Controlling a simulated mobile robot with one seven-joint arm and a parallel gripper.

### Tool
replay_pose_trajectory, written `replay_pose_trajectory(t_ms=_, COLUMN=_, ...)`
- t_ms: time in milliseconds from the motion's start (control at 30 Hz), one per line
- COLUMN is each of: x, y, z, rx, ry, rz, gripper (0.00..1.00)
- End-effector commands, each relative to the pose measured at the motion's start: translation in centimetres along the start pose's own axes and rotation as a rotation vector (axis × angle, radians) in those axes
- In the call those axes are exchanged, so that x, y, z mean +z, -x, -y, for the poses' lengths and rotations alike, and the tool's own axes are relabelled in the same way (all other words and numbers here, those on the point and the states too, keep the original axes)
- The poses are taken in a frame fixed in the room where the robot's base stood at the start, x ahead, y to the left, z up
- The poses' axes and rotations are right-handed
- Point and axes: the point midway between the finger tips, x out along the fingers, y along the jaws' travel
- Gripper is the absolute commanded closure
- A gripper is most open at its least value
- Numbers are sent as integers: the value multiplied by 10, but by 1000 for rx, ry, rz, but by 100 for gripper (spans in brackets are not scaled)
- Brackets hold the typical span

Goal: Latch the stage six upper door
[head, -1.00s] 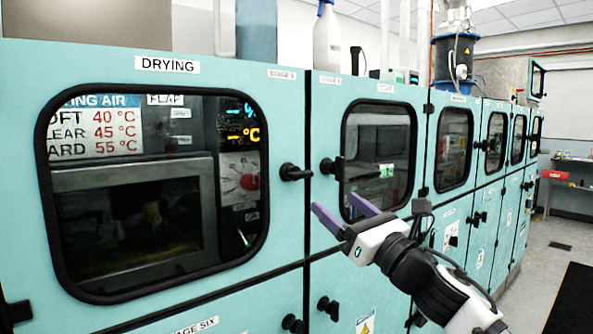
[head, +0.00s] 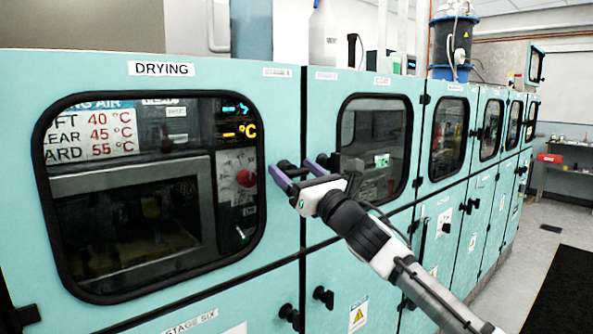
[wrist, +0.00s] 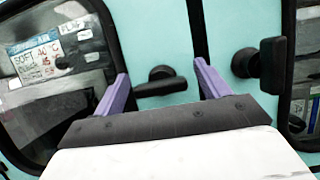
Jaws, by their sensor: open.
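The stage six upper door (head: 160,272) is the large teal door at left with a dark window and a DRYING label. It looks about flush with its neighbour; whether it is fully closed I cannot tell. Its black latch handle (wrist: 160,84) lies roughly sideways near the door's right edge. My gripper (head: 290,166) is in front of that handle in the head view and partly hides it. In the wrist view, my gripper (wrist: 162,74) is open, with the handle between its two purple fingers. Contact is not clear.
The neighbouring upper door has its own black handle (wrist: 262,66), close to my right finger. Lower-door handles (head: 289,315) sit below. More teal doors run off to the right. The floor (head: 522,262) at right is clear, with a dark mat (head: 572,305).

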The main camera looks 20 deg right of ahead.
Motion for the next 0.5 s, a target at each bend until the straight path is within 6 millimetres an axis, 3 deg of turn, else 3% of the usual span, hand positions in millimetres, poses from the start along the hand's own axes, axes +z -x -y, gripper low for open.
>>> replay_pose_trajectory(t_ms=67, x=0, y=0, z=0, rx=0, ry=0, rz=0, gripper=28)
replay_pose_trajectory(t_ms=367, x=0, y=0, z=0, rx=1, ry=0, rz=0, gripper=67)
replay_pose_trajectory(t_ms=500, x=0, y=0, z=0, rx=0, ry=-2, rz=0, gripper=70)
